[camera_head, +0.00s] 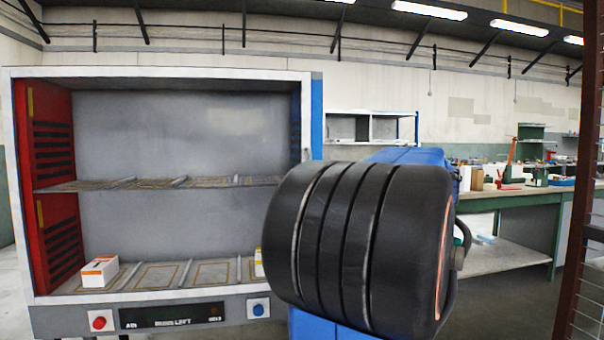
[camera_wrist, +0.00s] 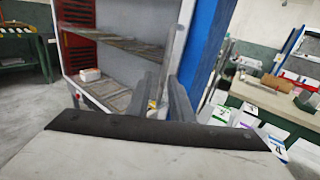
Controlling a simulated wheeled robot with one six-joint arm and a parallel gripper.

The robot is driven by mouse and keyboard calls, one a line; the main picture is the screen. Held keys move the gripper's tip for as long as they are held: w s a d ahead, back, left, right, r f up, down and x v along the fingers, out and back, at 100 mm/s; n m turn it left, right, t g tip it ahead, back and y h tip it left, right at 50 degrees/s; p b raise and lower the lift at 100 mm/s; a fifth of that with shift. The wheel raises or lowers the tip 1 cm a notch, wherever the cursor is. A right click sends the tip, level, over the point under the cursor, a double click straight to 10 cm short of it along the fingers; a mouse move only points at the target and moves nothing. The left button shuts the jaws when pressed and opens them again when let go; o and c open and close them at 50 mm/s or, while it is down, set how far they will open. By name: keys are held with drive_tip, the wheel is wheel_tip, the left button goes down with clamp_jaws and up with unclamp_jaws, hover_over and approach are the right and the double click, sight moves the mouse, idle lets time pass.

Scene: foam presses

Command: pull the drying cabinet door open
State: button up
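The drying cabinet (camera_head: 170,76) stands at the left of the head view with its front open; no door covers it. Its pale frame and blue right side (camera_head: 317,110) show, and the blue side also appears in the wrist view (camera_wrist: 208,50). No door or handle can be made out clearly. My gripper (camera_wrist: 165,80) is open, its two grey fingers apart in front of the cabinet's right front edge in the wrist view, with nothing seen held. In the head view my gripper is hidden behind my black arm link.
A white box (camera_head: 99,271) lies on the cabinet's lower shelf; another is partly hidden at right. Red (camera_head: 99,323) and blue (camera_head: 258,308) buttons sit below. A cluttered workbench (camera_head: 510,193) stands right. A dark post (camera_head: 580,220) is at far right.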

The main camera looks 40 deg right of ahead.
drive_tip(key=w, duration=1.6)
drive_tip(key=shift+w+d+r+m, duration=0.2)
drive_tip(key=shift+d+r+m, duration=0.1)
drive_tip(key=shift+d+r, duration=0.1)
clamp_jaws()
